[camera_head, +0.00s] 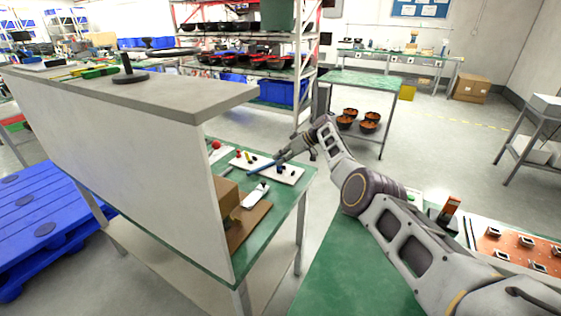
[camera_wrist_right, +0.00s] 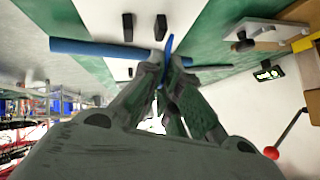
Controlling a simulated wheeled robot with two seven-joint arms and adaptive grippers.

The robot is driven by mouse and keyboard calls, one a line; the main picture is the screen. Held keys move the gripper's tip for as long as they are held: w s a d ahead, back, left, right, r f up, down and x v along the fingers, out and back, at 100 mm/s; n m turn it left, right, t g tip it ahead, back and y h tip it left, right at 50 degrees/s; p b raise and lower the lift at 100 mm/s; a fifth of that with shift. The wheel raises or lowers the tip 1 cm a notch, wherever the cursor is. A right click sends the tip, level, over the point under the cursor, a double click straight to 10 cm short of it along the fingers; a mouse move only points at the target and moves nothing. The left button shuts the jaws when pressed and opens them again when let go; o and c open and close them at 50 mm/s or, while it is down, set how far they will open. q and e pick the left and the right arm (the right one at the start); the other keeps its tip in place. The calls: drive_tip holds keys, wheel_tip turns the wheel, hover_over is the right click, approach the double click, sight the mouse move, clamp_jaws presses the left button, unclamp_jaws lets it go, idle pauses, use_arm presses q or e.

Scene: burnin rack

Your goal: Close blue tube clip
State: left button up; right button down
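A blue tube (camera_wrist_right: 95,48) lies across the white board (camera_head: 292,172) on the green table; its end also shows in the head view (camera_head: 262,168). A thin blue piece, seemingly the blue tube clip (camera_wrist_right: 168,46), stands upright beside the tube in the right wrist view. My right gripper (camera_wrist_right: 166,66) has its fingertips drawn close together around this piece, at the tube. In the head view the right gripper (camera_head: 281,157) is over the white board, and its fingers hide the clip. My left gripper is not in view.
A red ball-topped part (camera_head: 216,145) and a brown box (camera_head: 228,197) stand near the board. A tall white partition (camera_head: 150,165) with a grey top blocks the left side. A green table (camera_head: 345,265) lies below my right arm, with an orange tray (camera_head: 515,247) to the right.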

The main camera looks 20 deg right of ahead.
drive_tip(key=shift+w+r, duration=0.1)
drive_tip(key=shift+r, duration=0.05)
drive_tip(key=c, duration=1.7)
unclamp_jaws()
drive_tip(key=shift+o, duration=0.2)
drive_tip(key=shift+d, duration=0.15)
drive_tip(key=v, duration=1.1)
drive_tip(key=shift+s+d+r, duration=0.15)
drive_tip(key=shift+s+r, duration=0.05)
